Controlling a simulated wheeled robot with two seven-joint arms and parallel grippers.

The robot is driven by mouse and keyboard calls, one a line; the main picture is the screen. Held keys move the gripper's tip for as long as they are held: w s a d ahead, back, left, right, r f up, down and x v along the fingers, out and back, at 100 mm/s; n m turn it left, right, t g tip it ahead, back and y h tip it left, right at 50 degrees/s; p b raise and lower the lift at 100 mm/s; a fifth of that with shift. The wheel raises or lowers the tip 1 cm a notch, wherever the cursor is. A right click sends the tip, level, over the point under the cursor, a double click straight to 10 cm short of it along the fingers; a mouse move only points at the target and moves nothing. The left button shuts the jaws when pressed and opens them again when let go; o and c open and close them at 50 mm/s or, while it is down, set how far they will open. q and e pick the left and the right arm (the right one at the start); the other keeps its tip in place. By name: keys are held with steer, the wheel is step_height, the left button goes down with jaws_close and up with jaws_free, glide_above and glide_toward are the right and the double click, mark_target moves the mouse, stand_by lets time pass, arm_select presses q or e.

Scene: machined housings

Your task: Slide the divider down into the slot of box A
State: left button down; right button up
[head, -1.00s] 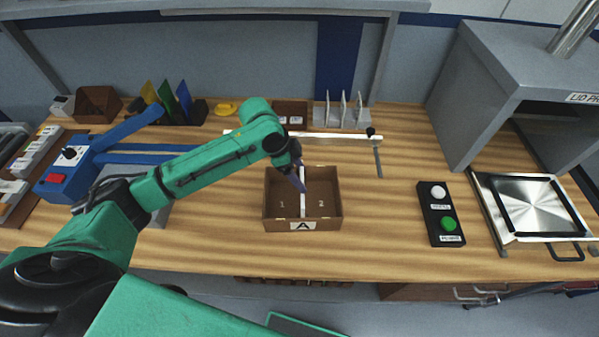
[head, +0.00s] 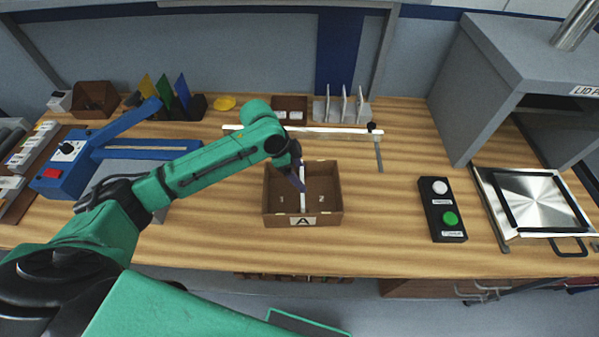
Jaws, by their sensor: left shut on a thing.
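Box A (head: 332,212) is an open brown box with a label "A" on its front wall and the marks 1 and 2 on its floor. A thin white divider (head: 303,201) stands across the middle of the box, between the two marks. My left gripper (head: 299,181) reaches in from the left over the back of the box and is shut on the divider's upper part. The gripper hides part of the divider, and the slot is too small to make out. My right gripper is not in view.
A rack with several upright white plates (head: 344,108) and a small brown bin (head: 290,108) stand behind the box. A white rail (head: 330,132) lies between. A button panel (head: 442,209) is at right. The wood table (head: 390,240) is clear around the box.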

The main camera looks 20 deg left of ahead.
arm_select(q)
steer(key=shift+f+b, duration=0.5)
steer(key=shift+f, duration=0.6)
jaws_free()
steer(key=b+v, duration=0.2)
steer(key=v, duration=1.2)
steer(key=shift+r, duration=0.3)
